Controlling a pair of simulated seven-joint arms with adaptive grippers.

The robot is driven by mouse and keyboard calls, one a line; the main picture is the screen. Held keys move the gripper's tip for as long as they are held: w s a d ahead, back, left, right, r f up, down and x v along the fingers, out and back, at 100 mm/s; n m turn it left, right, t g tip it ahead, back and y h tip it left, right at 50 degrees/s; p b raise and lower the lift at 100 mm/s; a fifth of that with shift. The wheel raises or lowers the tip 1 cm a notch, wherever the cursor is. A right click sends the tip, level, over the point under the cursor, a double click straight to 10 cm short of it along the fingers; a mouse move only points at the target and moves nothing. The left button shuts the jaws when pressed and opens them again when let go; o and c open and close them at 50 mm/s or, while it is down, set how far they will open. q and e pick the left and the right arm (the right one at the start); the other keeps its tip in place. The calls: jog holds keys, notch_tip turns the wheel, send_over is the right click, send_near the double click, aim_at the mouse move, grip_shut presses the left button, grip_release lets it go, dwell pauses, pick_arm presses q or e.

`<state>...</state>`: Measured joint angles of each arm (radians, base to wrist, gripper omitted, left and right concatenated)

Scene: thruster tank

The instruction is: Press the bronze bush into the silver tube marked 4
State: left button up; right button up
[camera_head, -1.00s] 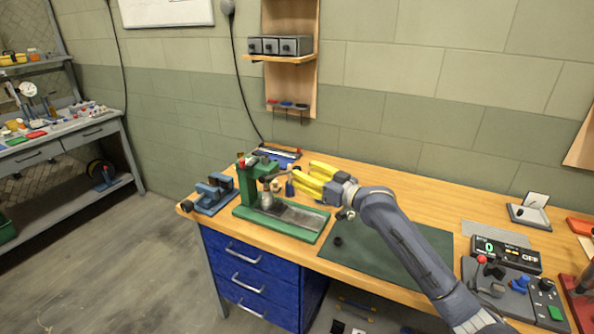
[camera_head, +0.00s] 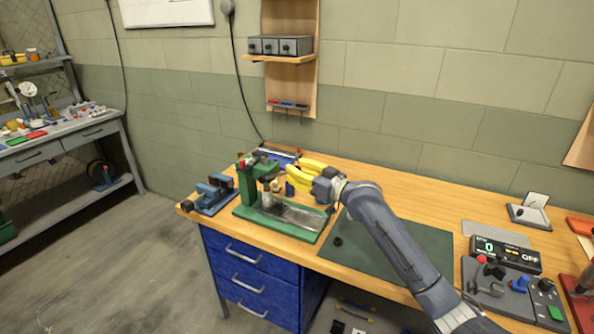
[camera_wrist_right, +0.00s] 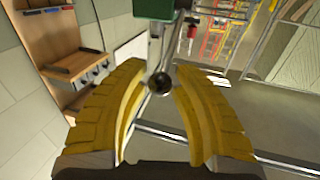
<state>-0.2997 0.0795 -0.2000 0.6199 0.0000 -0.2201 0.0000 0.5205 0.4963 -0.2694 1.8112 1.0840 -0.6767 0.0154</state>
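A green press (camera_head: 248,182) stands on the bench at the left, and its green frame also shows in the right wrist view (camera_wrist_right: 153,9). A silver, tube-like part (camera_head: 266,193) is upright at the press; no number is readable on it. A small tan piece (camera_head: 277,187) beside it may be the bronze bush, but it is too small to tell. My right gripper (camera_head: 292,174) has yellow fingers spread apart, just right of the press head. In the right wrist view, a dark ball knob (camera_wrist_right: 160,83) shows between the fingers (camera_wrist_right: 150,76), apart from both. My left gripper is out of view.
A blue vise (camera_head: 212,191) stands left of the press. A control box (camera_head: 515,293) and display (camera_head: 503,254) stand at the right. The wooden bench behind the mat is clear.

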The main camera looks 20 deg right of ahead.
grip_shut()
jog(key=shift+f, duration=0.1)
jog(key=shift+s+d+f, duration=0.1)
jog(key=shift+f, duration=0.25)
jog(key=o, duration=0.5)
grip_release()
jog(key=shift+o, duration=0.2)
jog(key=v, duration=1.2)
